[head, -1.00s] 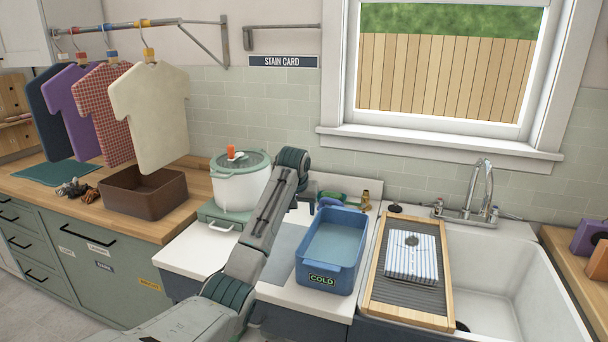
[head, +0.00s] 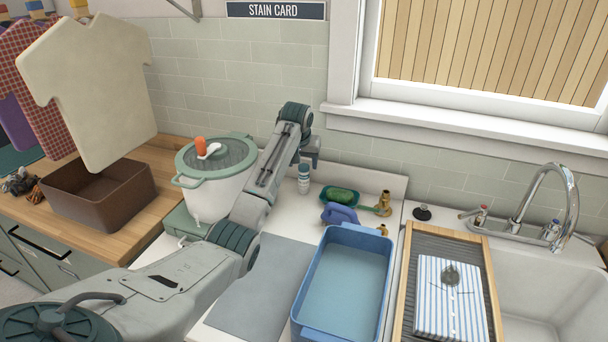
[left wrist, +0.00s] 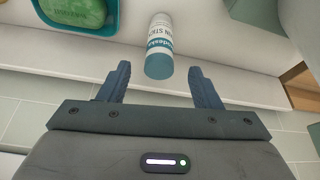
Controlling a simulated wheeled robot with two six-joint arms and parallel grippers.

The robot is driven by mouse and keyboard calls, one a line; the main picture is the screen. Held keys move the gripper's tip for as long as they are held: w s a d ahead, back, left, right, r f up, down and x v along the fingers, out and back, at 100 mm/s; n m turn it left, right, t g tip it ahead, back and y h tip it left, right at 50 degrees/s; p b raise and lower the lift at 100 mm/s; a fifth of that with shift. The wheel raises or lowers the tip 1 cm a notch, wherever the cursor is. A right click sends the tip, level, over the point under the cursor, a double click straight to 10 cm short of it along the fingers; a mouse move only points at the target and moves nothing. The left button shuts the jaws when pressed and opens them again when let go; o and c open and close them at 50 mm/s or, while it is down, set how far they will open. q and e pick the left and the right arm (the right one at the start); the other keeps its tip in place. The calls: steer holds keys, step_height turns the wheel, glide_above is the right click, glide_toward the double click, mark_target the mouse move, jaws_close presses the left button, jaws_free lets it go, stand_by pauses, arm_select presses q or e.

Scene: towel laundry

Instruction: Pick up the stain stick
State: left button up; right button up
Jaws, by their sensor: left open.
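The stain stick (head: 304,180) is a small white and teal cylinder standing upright on the white counter, between the pot and the green dish. In the left wrist view the stain stick (left wrist: 159,45) shows part of its printed label and its teal end. My left gripper (head: 311,154) is just above it in the head view, with its fingers partly hidden. In the left wrist view my left gripper (left wrist: 160,80) is open, with the stick's teal end near the gap between the fingertips and nothing gripped. My right gripper is not in view.
The white pot (head: 213,191) with an orange-knobbed lid stands left of the stick. The green soap dish (head: 341,196), a purple object (head: 339,214) and a brass fitting (head: 384,200) are to its right. The blue tub (head: 345,287) is in front. The wall is close behind.

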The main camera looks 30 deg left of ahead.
mark_target(304, 173)
arm_select(q)
steer(key=shift+x, duration=1)
steer(key=shift+w+f, duration=0.1)
steer(key=shift+f, duration=0.25)
steer(key=p+x, duration=0.2)
steer(key=x, duration=0.2)
steer(key=shift+r, duration=0.1)
steer(key=shift+p+x, duration=0.3)
steer(key=shift+x, duration=0.6)
steer(key=shift+r, duration=0.15)
steer(key=c, duration=1)
steer(key=shift+c, duration=0.3)
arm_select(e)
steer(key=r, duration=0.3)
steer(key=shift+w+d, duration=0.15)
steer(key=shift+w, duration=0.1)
